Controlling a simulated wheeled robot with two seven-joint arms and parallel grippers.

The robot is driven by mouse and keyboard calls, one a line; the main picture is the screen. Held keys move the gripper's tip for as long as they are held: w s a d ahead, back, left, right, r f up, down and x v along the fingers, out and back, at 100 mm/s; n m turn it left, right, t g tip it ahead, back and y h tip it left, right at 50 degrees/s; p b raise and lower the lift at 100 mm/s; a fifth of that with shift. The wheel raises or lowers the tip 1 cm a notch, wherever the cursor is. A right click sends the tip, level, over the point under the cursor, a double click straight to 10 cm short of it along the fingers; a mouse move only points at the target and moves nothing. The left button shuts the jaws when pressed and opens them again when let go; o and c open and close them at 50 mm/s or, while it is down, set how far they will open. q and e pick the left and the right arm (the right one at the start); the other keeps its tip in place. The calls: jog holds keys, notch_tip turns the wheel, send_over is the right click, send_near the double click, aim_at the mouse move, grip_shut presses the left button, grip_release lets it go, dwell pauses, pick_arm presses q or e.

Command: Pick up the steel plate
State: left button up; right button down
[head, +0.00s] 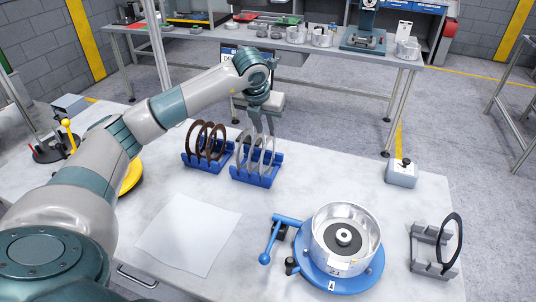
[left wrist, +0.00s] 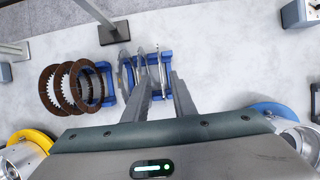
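Several thin steel plates (head: 243,157) stand upright in a blue slotted rack (head: 256,181) near the table's middle. They also show in the left wrist view (left wrist: 126,72), seen nearly edge-on. My left gripper (head: 265,127) points down at this rack from above. In the left wrist view its two fingers (left wrist: 162,80) are spread apart, with a steel plate visible in the gap between them. I cannot tell whether either finger touches a plate. The fingers hide part of the plates and rack. My right gripper is in neither view.
A second blue rack (head: 208,160) with several brown friction plates stands directly left. A blue-based fixture with a metal drum (head: 345,240) is front right, beside a grey stand with a black ring (head: 452,241). A white sheet (head: 190,233) lies at front; a grey button box (head: 402,174) is right.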

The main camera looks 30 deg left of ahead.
aim_at(268, 136)
pick_arm(q)
jog(key=shift+w+f+p, duration=0.2)
jog(key=shift+f+p, duration=0.3)
jog(key=shift+p, duration=0.3)
jog(key=p+x, duration=0.1)
jog(key=x, duration=0.2)
jog(key=shift+p, duration=0.4)
jog(key=shift+w+f, duration=0.2)
jog(key=shift+f, duration=0.3)
grip_shut()
dwell(0.4)
